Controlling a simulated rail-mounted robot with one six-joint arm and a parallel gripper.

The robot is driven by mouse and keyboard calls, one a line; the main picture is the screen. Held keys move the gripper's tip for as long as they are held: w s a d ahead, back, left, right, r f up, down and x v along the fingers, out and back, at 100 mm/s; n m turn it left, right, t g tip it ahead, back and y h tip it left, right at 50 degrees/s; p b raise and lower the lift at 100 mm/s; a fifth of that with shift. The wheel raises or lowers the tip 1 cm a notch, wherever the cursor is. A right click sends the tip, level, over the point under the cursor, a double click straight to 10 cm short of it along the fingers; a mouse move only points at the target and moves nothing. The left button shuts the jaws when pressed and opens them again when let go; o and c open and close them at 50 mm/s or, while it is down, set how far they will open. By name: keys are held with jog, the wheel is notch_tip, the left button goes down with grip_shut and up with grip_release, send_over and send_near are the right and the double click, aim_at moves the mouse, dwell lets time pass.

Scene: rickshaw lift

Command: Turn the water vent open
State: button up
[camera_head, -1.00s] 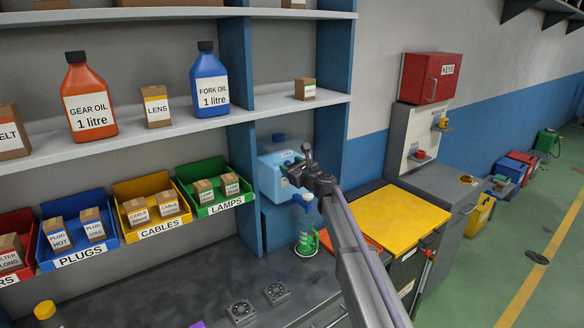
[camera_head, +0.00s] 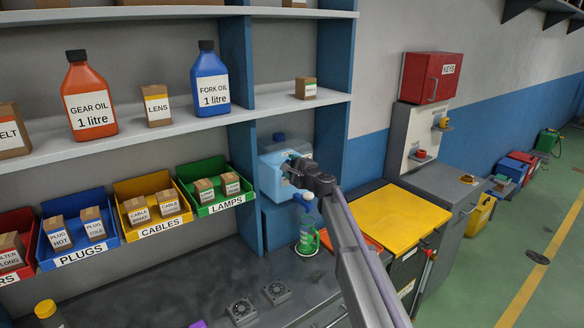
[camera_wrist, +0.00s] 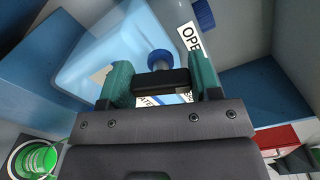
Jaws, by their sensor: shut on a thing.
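The pale blue water container (camera_head: 271,176) stands in a shelf bay, with a dark blue cap (camera_head: 279,138) on top. In the wrist view the container (camera_wrist: 90,60) fills the upper part, and its cap (camera_wrist: 204,13) is at top right. The water vent (camera_wrist: 160,82) shows as a dark bar between my green fingertips, with a round blue part (camera_wrist: 160,59) just beyond it. My gripper (camera_wrist: 161,84) is shut on the bar; in the head view my gripper (camera_head: 291,167) is against the container. A white label (camera_wrist: 188,38) reading "OPE" is partly cut off.
Shelf uprights (camera_head: 244,190) flank the container closely. A yellow-topped box (camera_head: 405,215) stands to the right.

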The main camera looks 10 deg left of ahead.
jog(key=n, duration=0.4)
jog(key=shift+f+n, duration=0.1)
jog(key=shift+n, duration=0.2)
dwell(0.4)
jog(key=o, duration=0.9)
jog(key=shift+s, duration=0.1)
jog(key=v, duration=1)
jog(key=shift+s+d, duration=0.25)
jog(key=shift+s, duration=0.05)
